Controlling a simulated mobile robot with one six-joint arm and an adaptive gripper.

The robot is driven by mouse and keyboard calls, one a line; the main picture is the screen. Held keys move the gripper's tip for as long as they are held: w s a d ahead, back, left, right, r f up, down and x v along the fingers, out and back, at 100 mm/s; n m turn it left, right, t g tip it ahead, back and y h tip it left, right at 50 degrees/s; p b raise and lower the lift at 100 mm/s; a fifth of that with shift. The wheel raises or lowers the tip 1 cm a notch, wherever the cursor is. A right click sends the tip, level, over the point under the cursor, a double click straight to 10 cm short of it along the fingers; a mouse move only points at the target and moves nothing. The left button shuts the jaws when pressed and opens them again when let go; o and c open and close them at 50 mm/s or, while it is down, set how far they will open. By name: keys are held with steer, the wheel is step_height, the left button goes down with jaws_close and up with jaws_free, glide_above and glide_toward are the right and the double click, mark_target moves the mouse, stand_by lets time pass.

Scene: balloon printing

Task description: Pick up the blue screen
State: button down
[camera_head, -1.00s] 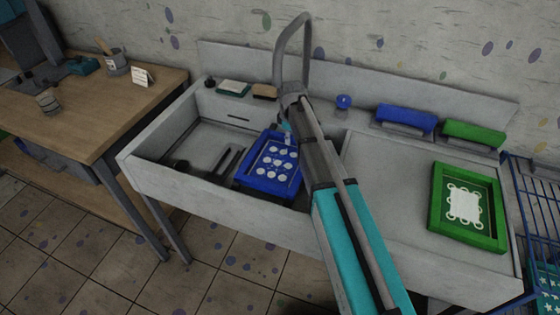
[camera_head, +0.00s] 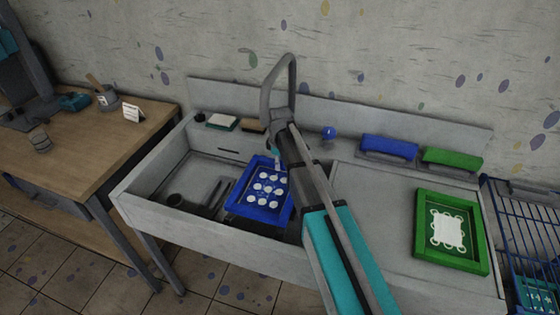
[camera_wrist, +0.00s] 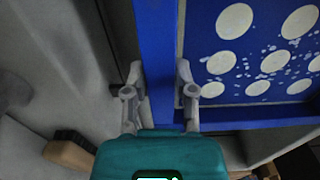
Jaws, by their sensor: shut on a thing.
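The blue screen (camera_head: 261,189) is a blue frame with pale round dots, inside the sink basin in the head view. A dark shadow shows below its near edge, and it looks slightly raised off the basin floor. My gripper (camera_head: 279,160) reaches in from above at its far right corner. In the wrist view the two fingers of my gripper (camera_wrist: 159,88) are closed on one side bar of the blue screen (camera_wrist: 156,45). The dotted mesh is on the right there. The fingertips are partly hidden in the head view.
The sink's front wall (camera_head: 200,222) stands close to the screen. A green screen (camera_head: 420,228) lies on the counter to the right. Blue (camera_head: 388,147) and green (camera_head: 452,157) blocks sit on the back ledge. The tall faucet (camera_head: 291,80) rises behind my arm. A wooden table (camera_head: 110,150) stands left.

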steer(key=s+r+p, duration=0.2)
steer(key=r, duration=0.1)
steer(key=s+r+p, duration=0.1)
steer(key=r+p, duration=0.1)
steer(key=shift+s+d, duration=0.35)
steer(key=shift+d, duration=0.05)
steer(key=s+d+r+p, duration=0.1)
steer(key=s+r+p, duration=0.2)
steer(key=s, duration=0.5)
steer(key=shift+s+d, duration=0.3)
steer(key=shift+d, duration=0.05)
